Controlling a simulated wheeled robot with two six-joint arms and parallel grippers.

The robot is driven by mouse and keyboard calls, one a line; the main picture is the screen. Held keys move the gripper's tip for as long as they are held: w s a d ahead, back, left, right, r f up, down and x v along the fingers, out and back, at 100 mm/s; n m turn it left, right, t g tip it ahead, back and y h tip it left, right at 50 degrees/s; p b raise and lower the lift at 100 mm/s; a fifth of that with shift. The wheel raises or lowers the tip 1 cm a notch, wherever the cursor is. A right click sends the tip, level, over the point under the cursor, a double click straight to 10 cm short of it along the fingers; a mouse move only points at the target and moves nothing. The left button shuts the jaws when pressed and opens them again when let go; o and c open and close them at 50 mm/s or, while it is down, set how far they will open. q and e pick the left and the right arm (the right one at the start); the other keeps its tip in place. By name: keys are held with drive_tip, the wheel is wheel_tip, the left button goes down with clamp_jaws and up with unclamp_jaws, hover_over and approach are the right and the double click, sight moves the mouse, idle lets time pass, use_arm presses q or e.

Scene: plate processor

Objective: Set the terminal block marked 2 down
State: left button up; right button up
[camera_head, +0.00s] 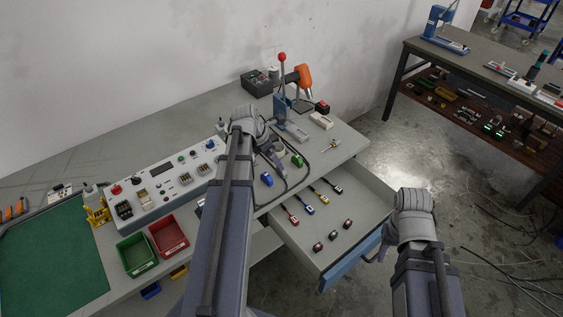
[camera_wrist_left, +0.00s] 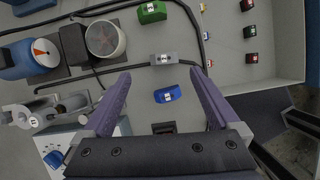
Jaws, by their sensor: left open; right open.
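Three small blocks with white labels lie on the bench in the left wrist view: a blue block (camera_wrist_left: 168,94), a grey block (camera_wrist_left: 176,58) and a green block (camera_wrist_left: 152,12). I cannot read which one is marked 2. The blue block (camera_head: 267,179) and green block (camera_head: 297,160) also show in the head view. My left gripper (camera_wrist_left: 160,79) is open and empty above the bench, its fingers on either side of the blue and grey blocks in the picture. My right gripper (camera_head: 379,246) is open beside the drawer front.
The open drawer (camera_head: 335,260) holds several coloured tools and small dark and red blocks (camera_head: 318,247). A control panel (camera_head: 160,183), a green bin (camera_head: 137,255) and a red bin (camera_head: 168,236) stand left of my left arm. A lever press (camera_head: 282,95) stands behind. Black cables cross the bench.

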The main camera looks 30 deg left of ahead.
use_arm(q)
drive_tip(key=b+x, duration=0.2)
drive_tip(key=shift+w+f+b, duration=0.15)
drive_tip(key=shift+f+b, duration=0.15)
drive_tip(key=shift+r, duration=0.1)
drive_tip(key=b+x, duration=0.5)
drive_tip(key=shift+d, duration=0.35)
drive_tip(key=shift+c, duration=0.2)
clamp_jaws()
idle(0.5)
drive_tip(key=shift+p, duration=0.3)
